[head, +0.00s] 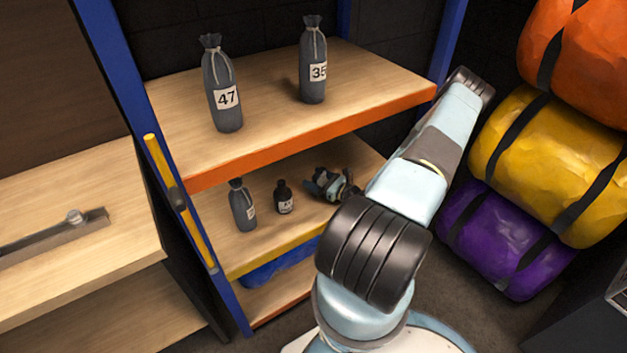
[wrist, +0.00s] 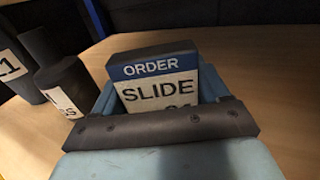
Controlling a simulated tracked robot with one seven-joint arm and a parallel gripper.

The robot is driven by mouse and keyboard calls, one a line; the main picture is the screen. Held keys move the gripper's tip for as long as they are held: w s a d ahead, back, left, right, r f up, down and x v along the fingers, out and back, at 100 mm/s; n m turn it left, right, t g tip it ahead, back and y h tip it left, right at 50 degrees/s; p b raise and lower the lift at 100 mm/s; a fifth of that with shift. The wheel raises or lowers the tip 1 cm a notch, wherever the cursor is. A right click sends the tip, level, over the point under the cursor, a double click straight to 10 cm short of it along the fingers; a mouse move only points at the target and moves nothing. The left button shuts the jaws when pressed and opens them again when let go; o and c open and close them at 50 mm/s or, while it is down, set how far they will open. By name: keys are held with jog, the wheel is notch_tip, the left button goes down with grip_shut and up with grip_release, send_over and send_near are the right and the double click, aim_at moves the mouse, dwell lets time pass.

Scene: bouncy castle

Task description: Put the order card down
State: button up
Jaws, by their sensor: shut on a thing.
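The order card (wrist: 157,88), a dark block with a blue band reading "ORDER" and "SLIDE" on white below, stands between the pale blue fingers of my gripper (wrist: 160,100) in the wrist view. The gripper is shut on it. Its lower part is hidden by a dark bar. In the head view my gripper (head: 330,185) is over the middle shelf (head: 262,245), right of a small dark bottle (head: 284,197); I cannot make out the card there. Whether the card touches the shelf, I cannot tell.
A grey bag (head: 242,205) stands left of the bottle; the bottle (wrist: 68,90) is close to my gripper's left in the wrist view. Bags 47 (head: 222,85) and 35 (head: 313,60) stand on the upper shelf (head: 270,95). Bare wood lies right of the card.

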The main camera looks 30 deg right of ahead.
jog(key=o, duration=1.1)
jog(key=shift+s, duration=0.1)
jog(key=v, duration=1.2)
jog(key=shift+r, duration=0.1)
